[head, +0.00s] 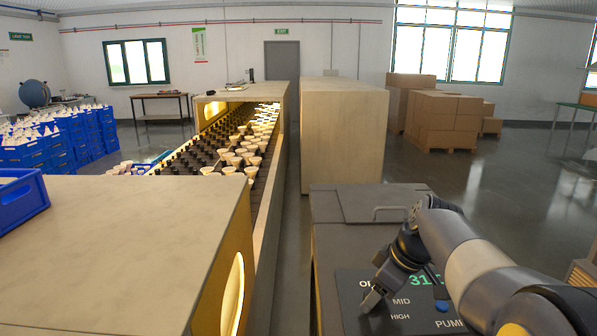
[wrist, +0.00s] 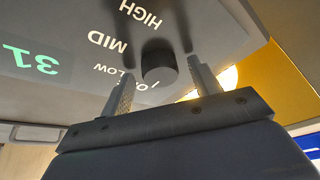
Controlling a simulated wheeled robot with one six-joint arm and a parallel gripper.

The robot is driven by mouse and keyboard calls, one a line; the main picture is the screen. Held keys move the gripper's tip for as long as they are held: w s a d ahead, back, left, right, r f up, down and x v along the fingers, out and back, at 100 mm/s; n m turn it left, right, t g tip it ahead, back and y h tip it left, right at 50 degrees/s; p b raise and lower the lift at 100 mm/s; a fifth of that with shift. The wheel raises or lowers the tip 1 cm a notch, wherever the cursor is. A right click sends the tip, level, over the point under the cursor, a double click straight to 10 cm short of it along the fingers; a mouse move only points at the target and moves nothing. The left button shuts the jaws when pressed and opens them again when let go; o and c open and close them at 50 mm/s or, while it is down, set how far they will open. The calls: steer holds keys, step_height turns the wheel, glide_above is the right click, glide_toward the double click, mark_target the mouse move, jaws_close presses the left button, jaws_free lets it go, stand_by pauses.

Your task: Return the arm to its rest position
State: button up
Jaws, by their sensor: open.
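My arm (head: 470,262) reaches in from the right over the dark control panel (head: 345,312). In the head view my gripper (head: 374,293) is low over the panel's labels, beside the word MID. In the wrist view my gripper (wrist: 162,82) is open, with a finger on each side of a dark round knob (wrist: 159,75). Gaps show between the knob and both fingers, and nothing is held. I cannot make out which setting the knob points to. The panel carries the labels LOW, MID and HIGH, and green digits (wrist: 32,60).
A blue button (head: 441,306) and a metal handle (head: 390,211) are near my arm. A beige cabinet (head: 343,130) stands beyond the panel. A conveyor of bulbs (head: 235,158) runs on the left. Cardboard boxes (head: 443,122) stand back right; open floor (head: 500,180) lies before them.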

steer(key=m+t+h, duration=0.1)
steer(key=m, duration=0.3)
steer(key=shift+s+a+r, duration=0.1)
steer(key=shift+s, duration=0.05)
steer(key=shift+s+a+m+t+h, duration=0.15)
steer(key=shift+m+h, duration=0.3)
steer(key=shift+m, duration=0.7)
steer(key=shift+w+m+t+h, duration=0.15)
steer(key=shift+m+h, duration=0.3)
steer(key=shift+m, duration=0.7)
steer(key=shift+a+m+h, duration=0.15)
steer(key=shift+m+h, duration=0.65)
steer(key=shift+m, duration=1.3)
steer(key=shift+a+m+h+b, duration=0.15)
steer(key=shift+m+h, duration=0.25)
steer(key=shift+m, duration=0.7)
steer(key=shift+m+h+b, duration=0.15)
steer(key=shift+m+h, duration=0.25)
steer(key=shift+m, duration=0.7)
steer(key=shift+v, duration=1.2)
steer(key=shift+g, duration=0.4)
